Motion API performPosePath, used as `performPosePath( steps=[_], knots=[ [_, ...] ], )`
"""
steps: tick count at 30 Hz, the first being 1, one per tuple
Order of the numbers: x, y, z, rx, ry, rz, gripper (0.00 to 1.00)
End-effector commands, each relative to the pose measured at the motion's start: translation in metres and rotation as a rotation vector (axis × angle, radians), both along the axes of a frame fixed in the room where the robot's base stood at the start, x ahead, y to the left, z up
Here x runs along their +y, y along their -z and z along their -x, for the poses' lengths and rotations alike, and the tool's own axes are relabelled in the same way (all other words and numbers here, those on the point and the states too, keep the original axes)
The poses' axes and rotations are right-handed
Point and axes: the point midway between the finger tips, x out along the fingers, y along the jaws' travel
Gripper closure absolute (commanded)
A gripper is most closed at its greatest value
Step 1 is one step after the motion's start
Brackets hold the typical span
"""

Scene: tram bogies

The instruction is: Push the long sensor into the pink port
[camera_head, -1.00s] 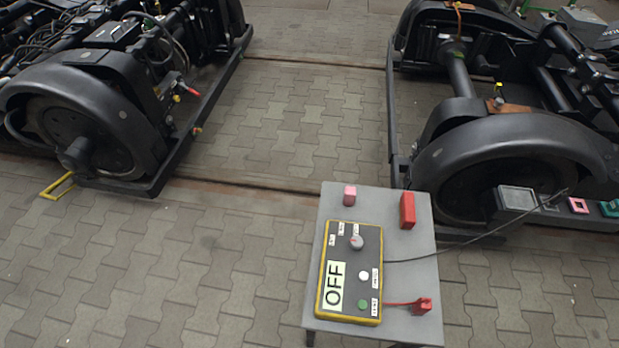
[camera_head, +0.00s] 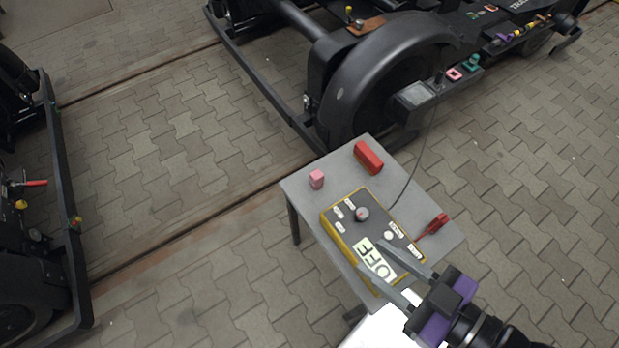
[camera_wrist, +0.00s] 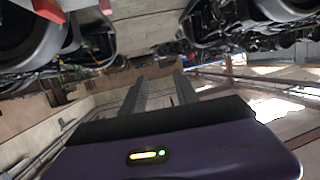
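A long red block (camera_head: 368,157), likely the long sensor, lies at the far edge of the grey table (camera_head: 290,186). A short pink block (camera_head: 316,179) stands to its left. The pink port (camera_head: 454,74) is a small pink square frame on the side of the bogie, beyond the table. My gripper (camera_head: 370,256) is open and empty, over the near part of the table by the OFF box, apart from both blocks. The wrist view shows its two fingers (camera_wrist: 160,78) spread with nothing between them.
A thin cable runs from the box to a grey unit (camera_head: 415,95) on the bogie. A teal port (camera_head: 472,62) adjoins the pink one. Paving right is clear.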

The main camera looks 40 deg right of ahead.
Motion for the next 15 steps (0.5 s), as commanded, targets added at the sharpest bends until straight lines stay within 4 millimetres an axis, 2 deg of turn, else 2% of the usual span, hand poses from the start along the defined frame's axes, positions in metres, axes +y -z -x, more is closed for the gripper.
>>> performPosePath(
  steps=[2,5,8,11,15],
  knots=[
    [0.000,0.000,0.000,0.000,0.000,0.000,0.62],
    [-0.001,0.002,-0.002,0.002,0.002,-0.003,0.44],
    [-0.003,0.014,-0.009,0.016,0.012,-0.015,0.44],
    [-0.011,0.039,-0.025,0.047,0.036,-0.044,0.44],
    [-0.028,0.084,-0.062,0.111,0.097,-0.106,0.44]
  ],
)
